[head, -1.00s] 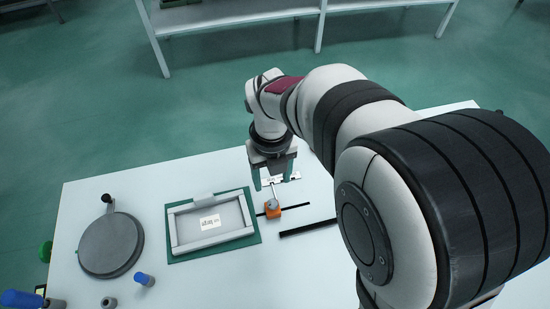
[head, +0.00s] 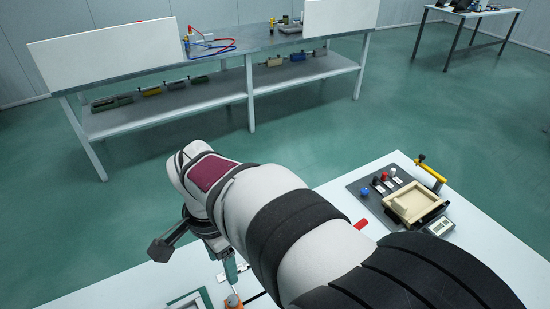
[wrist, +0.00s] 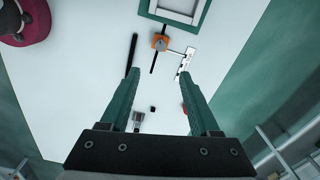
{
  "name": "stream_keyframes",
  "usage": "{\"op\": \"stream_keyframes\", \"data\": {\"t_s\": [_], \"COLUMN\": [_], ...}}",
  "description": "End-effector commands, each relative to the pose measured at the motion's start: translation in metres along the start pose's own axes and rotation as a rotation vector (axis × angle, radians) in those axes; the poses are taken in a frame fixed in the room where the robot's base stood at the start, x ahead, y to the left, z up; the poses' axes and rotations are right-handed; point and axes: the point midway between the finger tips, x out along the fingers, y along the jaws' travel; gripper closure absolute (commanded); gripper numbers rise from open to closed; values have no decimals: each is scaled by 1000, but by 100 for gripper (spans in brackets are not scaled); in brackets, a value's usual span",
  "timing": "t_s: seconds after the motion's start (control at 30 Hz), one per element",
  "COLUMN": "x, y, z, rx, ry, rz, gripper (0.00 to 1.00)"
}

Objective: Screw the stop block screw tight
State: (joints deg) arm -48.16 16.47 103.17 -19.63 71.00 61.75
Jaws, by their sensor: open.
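The orange stop block (wrist: 160,43) sits on the white table beside the framed panel fixture (wrist: 204,20), over a thin dark slot. In the wrist view its grey screw (wrist: 160,45) shows on top, with a thin arm reaching toward a white marked strip (wrist: 185,62). My gripper (wrist: 158,75) is open, its two green fingers apart with nothing between them. The block appears beyond the fingertips in that view; they do not touch it. In the head view the block (head: 233,301) is cut by the bottom edge, and my gripper (head: 229,270) is partly hidden by my arm.
A black bar (wrist: 131,55) lies beside the slot. A small dark cube (wrist: 152,109) and a red item (head: 361,223) lie on the table. A grey mat with a beige tray (head: 414,203) and coloured knobs stands at right. A workbench (head: 210,75) is across the floor.

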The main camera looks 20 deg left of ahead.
Motion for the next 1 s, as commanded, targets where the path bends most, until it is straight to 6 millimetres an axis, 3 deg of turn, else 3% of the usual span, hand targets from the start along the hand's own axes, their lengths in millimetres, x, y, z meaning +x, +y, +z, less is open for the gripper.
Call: {"op": "stream_keyframes", "data": {"t_s": [0.1, 0.2, 0.33, 0.47, 0.53, 0.8, 1.0], "x": [0, 0, 0, 7, 20, 101, 143], "y": [0, 0, 0, 1, 1, 2, 1], "z": [0, 0, 0, 0, 0, 0, 0], "rx": [-602, -1025, -1351, -1450, -1452, -1449, -1447], "ry": [0, 0, 0, -1, -4, -5, -3], "rz": [0, 0, 0, 1, 3, 4, 2], "gripper": [38, 38, 38, 38, 38, 38, 38]}}
